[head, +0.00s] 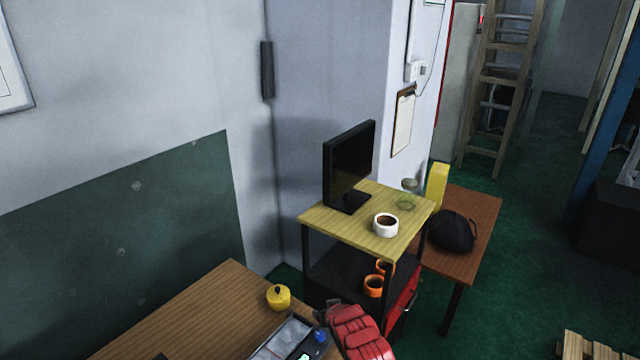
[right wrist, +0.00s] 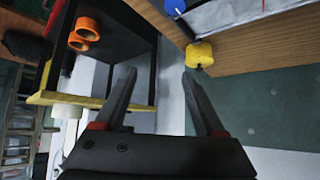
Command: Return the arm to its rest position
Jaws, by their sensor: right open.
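My right gripper (right wrist: 158,76) is open and empty in the right wrist view, its two dark fingers apart with nothing between them. In the head view a red part of my right arm (head: 358,335) shows at the bottom centre, over the right end of the wooden desk (head: 190,312). Its fingers are not clear there. My left gripper is in neither view.
A yellow pot (head: 278,297) and a tray (head: 283,340) are on the desk beside the arm. Behind stands a cart (head: 345,228) with a monitor (head: 349,165), a white cup (head: 386,225) and orange rolls (head: 374,286) below. Green floor (head: 520,250) is open at right.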

